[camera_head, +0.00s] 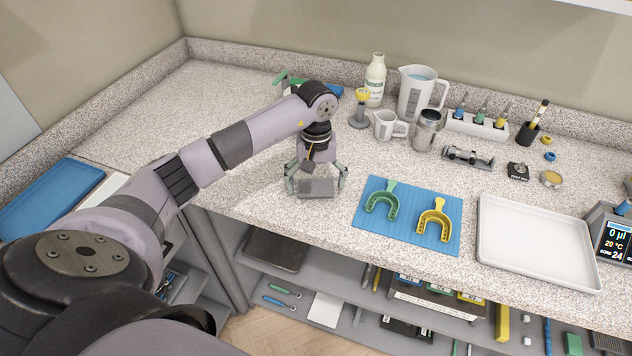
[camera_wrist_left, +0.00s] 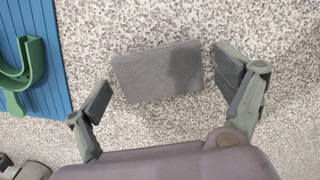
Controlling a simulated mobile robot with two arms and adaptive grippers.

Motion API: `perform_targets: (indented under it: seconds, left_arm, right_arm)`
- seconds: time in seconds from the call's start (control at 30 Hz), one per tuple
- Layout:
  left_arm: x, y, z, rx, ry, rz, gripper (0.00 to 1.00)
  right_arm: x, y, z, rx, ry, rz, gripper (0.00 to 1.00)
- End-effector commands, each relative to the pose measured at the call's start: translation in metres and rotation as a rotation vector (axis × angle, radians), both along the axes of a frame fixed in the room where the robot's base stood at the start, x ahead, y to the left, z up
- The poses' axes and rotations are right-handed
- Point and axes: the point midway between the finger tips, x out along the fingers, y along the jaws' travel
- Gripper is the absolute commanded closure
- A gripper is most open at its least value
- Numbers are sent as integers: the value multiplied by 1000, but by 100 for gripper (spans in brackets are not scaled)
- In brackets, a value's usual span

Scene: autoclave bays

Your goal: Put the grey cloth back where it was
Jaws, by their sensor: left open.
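The grey cloth (camera_head: 318,188) lies flat on the speckled counter near its front edge, left of the blue mat. It also shows in the left wrist view (camera_wrist_left: 158,72), folded into a rectangle. My left gripper (camera_head: 316,177) is right over the cloth, pointing down. In the left wrist view the open fingers (camera_wrist_left: 165,85) stand on either side of the cloth, with bare counter showing between the cloth and the finger at left. The other finger is close to the cloth's edge; I cannot tell if it touches. My right gripper is not in view.
A blue ribbed mat (camera_head: 370,222) with a green and a yellow impression tray lies to the right. A white tray (camera_head: 540,262) is further right. Bottle (camera_head: 375,80), jug (camera_head: 416,95) and metal cup (camera_head: 427,130) stand behind. The counter at back left is clear.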

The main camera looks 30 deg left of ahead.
Motion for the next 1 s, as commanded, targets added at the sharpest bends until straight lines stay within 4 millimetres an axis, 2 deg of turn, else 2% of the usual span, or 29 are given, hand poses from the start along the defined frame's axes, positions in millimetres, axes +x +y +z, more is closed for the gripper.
perform_targets:
  seconds: [0.23,0.3,0.37,0.6,0.8,1.0]
  left_arm:
    - [0,0,5,-1,1,0,10]
    - [2,0,10,1,-4,0,10]
    - [2,1,19,1,-5,1,10]
    - [5,2,72,1,-7,-1,10]
    - [5,3,108,2,-4,1,10]
    - [6,3,122,0,0,1,10]
  right_arm:
    - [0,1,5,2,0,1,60]
    - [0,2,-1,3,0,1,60]
    - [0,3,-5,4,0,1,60]
    - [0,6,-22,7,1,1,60]
    - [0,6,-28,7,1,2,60]
    - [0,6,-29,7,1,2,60]
